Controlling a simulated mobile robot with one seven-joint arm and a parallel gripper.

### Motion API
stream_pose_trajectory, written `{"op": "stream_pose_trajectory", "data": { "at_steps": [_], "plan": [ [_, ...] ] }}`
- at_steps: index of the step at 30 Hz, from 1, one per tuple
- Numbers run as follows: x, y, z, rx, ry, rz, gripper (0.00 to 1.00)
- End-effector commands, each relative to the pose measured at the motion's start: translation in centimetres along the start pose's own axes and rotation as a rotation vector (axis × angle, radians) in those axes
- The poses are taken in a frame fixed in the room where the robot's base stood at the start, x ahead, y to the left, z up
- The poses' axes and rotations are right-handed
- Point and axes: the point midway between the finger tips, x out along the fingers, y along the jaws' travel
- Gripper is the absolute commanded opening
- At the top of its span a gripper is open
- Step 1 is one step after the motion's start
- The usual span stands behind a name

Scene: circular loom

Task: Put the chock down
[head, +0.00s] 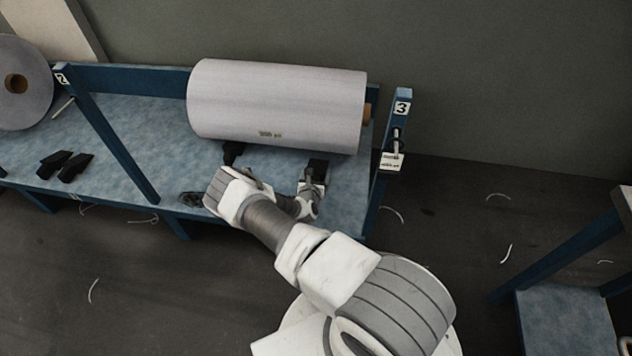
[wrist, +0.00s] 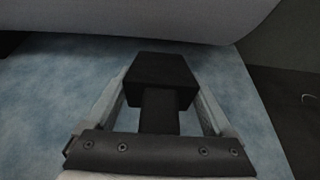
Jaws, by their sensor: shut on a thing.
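A black chock (wrist: 162,82) is between the two fingers of my gripper (wrist: 163,108) in the wrist view. My gripper is shut on it. In the head view the chock (head: 318,168) is at the front of the big grey roll (head: 275,100), near its right end. The chock is low over or on the blue shelf (head: 345,205); I cannot tell whether it touches the shelf or the roll. A second dark chock (head: 232,151) is at the roll's front left, partly hidden by my arm.
Two black chocks (head: 64,165) lie in the left bay near another roll (head: 22,85). A dark item (head: 192,199) lies at the shelf's front edge. Scraps litter the floor.

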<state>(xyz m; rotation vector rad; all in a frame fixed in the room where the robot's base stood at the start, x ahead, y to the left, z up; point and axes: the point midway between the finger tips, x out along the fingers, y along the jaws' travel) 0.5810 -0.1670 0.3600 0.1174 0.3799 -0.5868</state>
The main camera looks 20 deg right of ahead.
Motion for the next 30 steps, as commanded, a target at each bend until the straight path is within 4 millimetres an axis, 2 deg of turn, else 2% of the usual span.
{"op": "stream_pose_trajectory", "data": {
  "at_steps": [3, 6, 19, 20, 21, 22, 30],
  "plan": [
    [0.8, 0.0, -2.0, -0.002, 0.000, 0.001, 0.06],
    [1.2, 0.0, -3.0, -0.001, -0.002, 0.001, 0.06],
    [1.4, 0.0, -3.5, 0.000, -0.002, 0.000, 0.06],
    [1.4, 0.0, -3.5, -0.001, 0.000, 0.000, 0.91],
    [1.4, 0.0, -3.4, -0.001, 0.000, 0.000, 0.98],
    [1.4, 0.0, -3.4, -0.001, 0.000, 0.000, 1.00],
    [1.2, 0.0, -3.1, -0.001, -0.001, 0.000, 1.00]
  ]
}}
